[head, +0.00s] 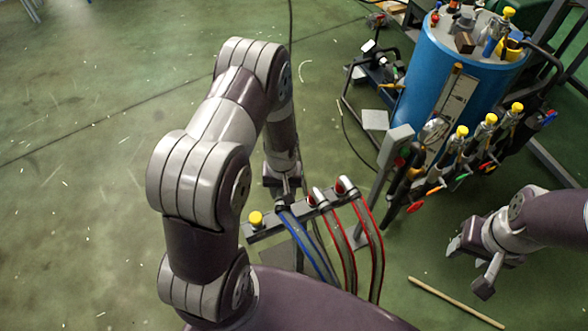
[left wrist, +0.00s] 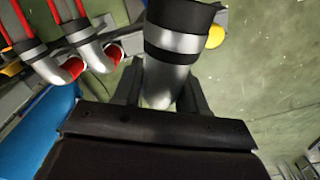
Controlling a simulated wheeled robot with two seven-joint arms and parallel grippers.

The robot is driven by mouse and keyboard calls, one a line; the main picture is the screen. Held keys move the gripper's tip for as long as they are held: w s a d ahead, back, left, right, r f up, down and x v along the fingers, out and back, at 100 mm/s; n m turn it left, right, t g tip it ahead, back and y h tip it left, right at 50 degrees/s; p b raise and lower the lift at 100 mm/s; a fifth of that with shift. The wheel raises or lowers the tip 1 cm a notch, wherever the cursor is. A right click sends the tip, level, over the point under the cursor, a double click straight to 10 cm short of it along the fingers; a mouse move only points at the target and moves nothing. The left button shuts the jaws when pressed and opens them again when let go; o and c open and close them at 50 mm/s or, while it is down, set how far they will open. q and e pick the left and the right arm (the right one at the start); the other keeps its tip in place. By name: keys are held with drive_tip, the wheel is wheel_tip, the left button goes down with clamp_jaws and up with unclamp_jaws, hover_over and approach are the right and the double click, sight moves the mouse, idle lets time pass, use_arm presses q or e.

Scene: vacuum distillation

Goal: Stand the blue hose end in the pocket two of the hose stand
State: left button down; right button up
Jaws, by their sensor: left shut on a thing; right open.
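My left gripper (head: 284,194) reaches down to the hose stand (head: 262,233) and is shut on the blue hose end. In the left wrist view, the fingers (left wrist: 162,95) grip the bent metal tip of that end (left wrist: 172,45), which has black bands. The blue hose (head: 312,255) runs from the gripper down and to the right. The hose end is at the stand's bar, between the yellow cap and two red-striped hoses; whether it sits in a pocket is hidden by the gripper. My right gripper (head: 470,262) is open and empty, off to the right.
Two red-striped hose ends (head: 320,198) (head: 346,186) stand in the bar right of the gripper. A yellow cap (head: 256,219) is at its left end. A blue drum (head: 440,75) with valves and yellow knobs stands behind right. A wooden rod (head: 455,302) lies on the floor.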

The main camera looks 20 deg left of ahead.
use_arm(q)
drive_tip(key=shift+w+d, duration=0.1)
drive_tip(key=shift+w, duration=0.45)
drive_tip(key=shift+s+r, duration=0.2)
drive_tip(key=shift+s, duration=0.2)
drive_tip(key=shift+w+f+b, duration=0.2)
drive_tip(key=shift+f+b, duration=0.2)
drive_tip(key=shift+f, duration=0.35)
wheel_tip(320, 180, down, 4)
drive_tip(key=b, duration=0.3)
drive_tip(key=shift+f, duration=0.3)
use_arm(e)
drive_tip(key=f, duration=0.4)
drive_tip(key=shift+w, duration=0.25)
use_arm(q)
drive_tip(key=shift+r, duration=0.1)
use_arm(e)
drive_tip(key=shift+r, duration=0.35)
use_arm(q)
drive_tip(key=shift+f+b, duration=1.55)
drive_tip(key=shift+f, duration=0.75)
use_arm(e)
drive_tip(key=shift+f, duration=1.7)
